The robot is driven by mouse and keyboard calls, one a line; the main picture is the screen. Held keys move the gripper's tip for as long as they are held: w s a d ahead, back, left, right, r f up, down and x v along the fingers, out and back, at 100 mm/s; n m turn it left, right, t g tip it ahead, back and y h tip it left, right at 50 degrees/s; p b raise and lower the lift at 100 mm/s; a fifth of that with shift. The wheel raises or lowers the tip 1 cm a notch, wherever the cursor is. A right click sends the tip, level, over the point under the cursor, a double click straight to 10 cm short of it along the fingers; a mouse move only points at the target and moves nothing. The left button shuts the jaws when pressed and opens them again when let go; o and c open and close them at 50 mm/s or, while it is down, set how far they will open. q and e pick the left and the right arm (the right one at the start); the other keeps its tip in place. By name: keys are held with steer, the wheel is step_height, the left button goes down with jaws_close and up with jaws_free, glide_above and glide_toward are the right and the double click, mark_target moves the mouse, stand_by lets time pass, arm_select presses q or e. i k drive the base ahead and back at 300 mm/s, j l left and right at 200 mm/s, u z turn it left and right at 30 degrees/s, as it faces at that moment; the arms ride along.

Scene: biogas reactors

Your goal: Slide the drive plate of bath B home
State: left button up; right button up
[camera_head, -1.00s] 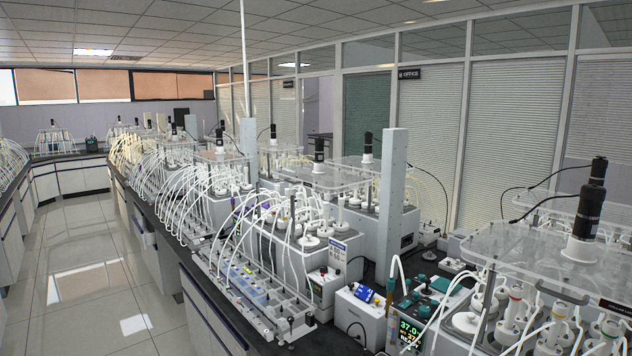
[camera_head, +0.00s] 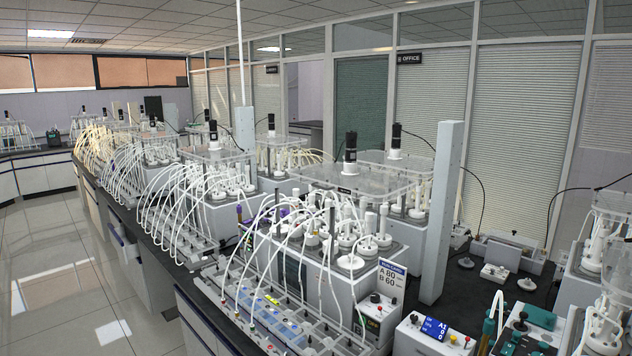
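Neither gripper is in view. A clear drive plate (camera_head: 375,183) with a black-and-white motor (camera_head: 349,155) on top sits above the nearest full bath (camera_head: 336,262), with many white tubes running down to its left. A sign (camera_head: 390,284) on that bath's front reads about "A 80, B 60". At the right edge another bath assembly (camera_head: 602,258) is cut off by the frame. No readable marking tells me which bath is B, and I cannot tell how far any plate is slid.
A tall grey pillar (camera_head: 440,210) stands right of the nearest bath. A white box with a blue display (camera_head: 432,332) stands on the dark bench at the front. More baths line the bench behind. The tiled floor (camera_head: 60,265) at left is clear.

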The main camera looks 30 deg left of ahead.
mark_target(346, 176)
steer(key=i+j, duration=0.1)
steer(key=j, duration=0.55)
steer(key=i+j, duration=0.1)
steer(key=j, duration=0.55)
steer(key=i+j, duration=0.1)
steer(key=j, duration=0.55)
